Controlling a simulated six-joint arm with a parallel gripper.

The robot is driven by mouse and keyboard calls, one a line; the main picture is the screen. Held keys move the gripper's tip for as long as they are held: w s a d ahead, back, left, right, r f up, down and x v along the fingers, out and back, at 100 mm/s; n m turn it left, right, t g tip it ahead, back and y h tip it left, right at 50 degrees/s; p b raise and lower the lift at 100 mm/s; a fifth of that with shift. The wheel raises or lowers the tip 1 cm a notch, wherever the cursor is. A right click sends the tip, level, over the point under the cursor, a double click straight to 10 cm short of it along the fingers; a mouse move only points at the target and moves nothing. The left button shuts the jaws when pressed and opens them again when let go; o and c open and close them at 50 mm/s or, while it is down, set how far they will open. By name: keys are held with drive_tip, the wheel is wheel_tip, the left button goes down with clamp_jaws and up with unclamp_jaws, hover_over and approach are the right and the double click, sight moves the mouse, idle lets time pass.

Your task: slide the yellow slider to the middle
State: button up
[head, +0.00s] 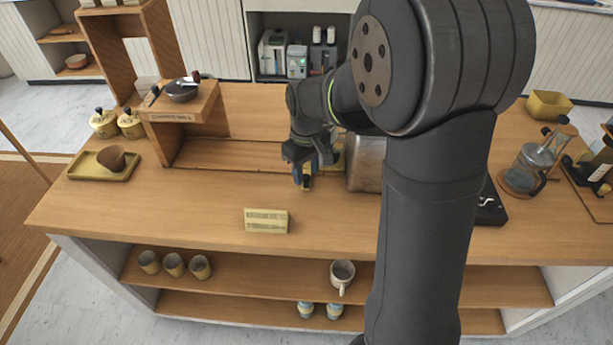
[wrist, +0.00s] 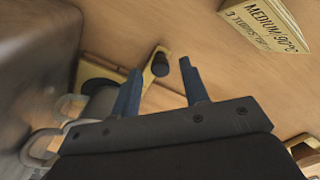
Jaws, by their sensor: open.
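A small yellow piece with a dark knob, which looks like the yellow slider (wrist: 149,76), shows in the wrist view near my fingertips. In the head view, a bit of yellow with a dark end (head: 306,184) shows at the tip of my gripper (head: 303,170). My gripper also shows in the wrist view (wrist: 160,70), its two blue fingers apart. The dark knob appears in the gap between the fingertips; I cannot tell whether either finger touches it. The slider's track and its full travel are hidden or unclear.
A yellow card (head: 266,220) stands on the counter (head: 150,215) in front of my gripper. A metal box (head: 365,165) stands close on the right. A wooden stand (head: 185,105) with a dark bowl is at the left. The counter's front left is clear.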

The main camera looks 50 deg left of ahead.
drive_tip(key=shift+f, duration=1.45)
drive_tip(key=shift+c, duration=0.4)
clamp_jaws()
drive_tip(key=s+a, duration=1.2)
drive_tip(key=shift+s+a, duration=0.35)
drive_tip(key=shift+a, duration=0.05)
drive_tip(key=shift+o, duration=0.4)
unclamp_jaws()
